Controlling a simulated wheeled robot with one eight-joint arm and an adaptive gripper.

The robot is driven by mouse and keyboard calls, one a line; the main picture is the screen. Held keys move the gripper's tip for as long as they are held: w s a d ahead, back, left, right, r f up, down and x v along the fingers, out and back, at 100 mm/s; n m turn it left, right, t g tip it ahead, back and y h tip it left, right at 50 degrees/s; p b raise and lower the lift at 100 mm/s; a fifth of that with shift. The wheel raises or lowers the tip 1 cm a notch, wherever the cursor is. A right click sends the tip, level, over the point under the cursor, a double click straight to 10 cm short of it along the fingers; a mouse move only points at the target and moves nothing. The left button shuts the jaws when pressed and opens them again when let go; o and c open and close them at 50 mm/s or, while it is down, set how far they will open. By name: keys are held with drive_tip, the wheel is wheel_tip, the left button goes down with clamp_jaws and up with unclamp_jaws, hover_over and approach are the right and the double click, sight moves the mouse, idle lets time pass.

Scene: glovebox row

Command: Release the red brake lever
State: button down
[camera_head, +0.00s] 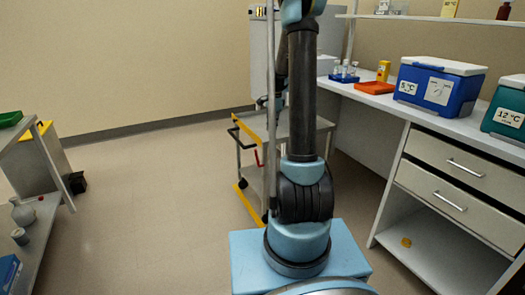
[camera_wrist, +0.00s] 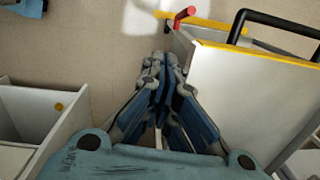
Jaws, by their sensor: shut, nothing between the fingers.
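The red brake lever (camera_wrist: 185,15) stands at the corner of a grey cart (camera_wrist: 243,88) near the top of the wrist view. The lever (camera_head: 257,157) also shows small in the head view, left of my arm, below the cart's top (camera_head: 300,127). My gripper (camera_wrist: 162,62) is shut and empty, its fingertips pointing toward the cart's corner. The tips are apart from the lever in the picture; the gap in depth is hard to tell. In the head view I cannot make out the gripper behind my arm.
The cart has a black handle (camera_wrist: 270,20) and yellow edging. A bench (camera_head: 425,118) with drawers stands at right, carrying a blue cooler (camera_head: 437,88) and a red tray (camera_head: 374,88). Another table (camera_head: 35,235) stands at left. The floor (camera_head: 150,190) between is clear.

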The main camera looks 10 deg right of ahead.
sight(266, 147)
drive_tip(key=shift+m, duration=0.7)
drive_tip(key=w+f, duration=0.3)
drive_tip(key=shift+w+d+f, duration=0.15)
drive_tip(key=shift+w+d, duration=0.15)
drive_tip(key=shift+f, duration=0.1)
drive_tip(key=f, duration=0.9)
drive_tip(key=shift+w+a+f, duration=0.15)
drive_tip(key=shift+a+f, duration=0.1)
drive_tip(key=shift+a, duration=0.05)
drive_tip(key=shift+s+a+f, duration=0.1)
drive_tip(key=shift+a+f, duration=0.05)
drive_tip(key=shift+a, duration=0.4)
drive_tip(key=shift+s+a+f, duration=0.1)
drive_tip(key=shift+a+f, duration=0.05)
drive_tip(key=shift+a, duration=0.35)
drive_tip(key=shift+a+f, duration=0.2)
drive_tip(key=shift+a, duration=0.7)
drive_tip(key=shift+s+a, duration=0.1)
drive_tip(key=shift+a, duration=0.05)
drive_tip(key=shift+a+h, duration=0.2)
drive_tip(key=shift+h, duration=0.1)
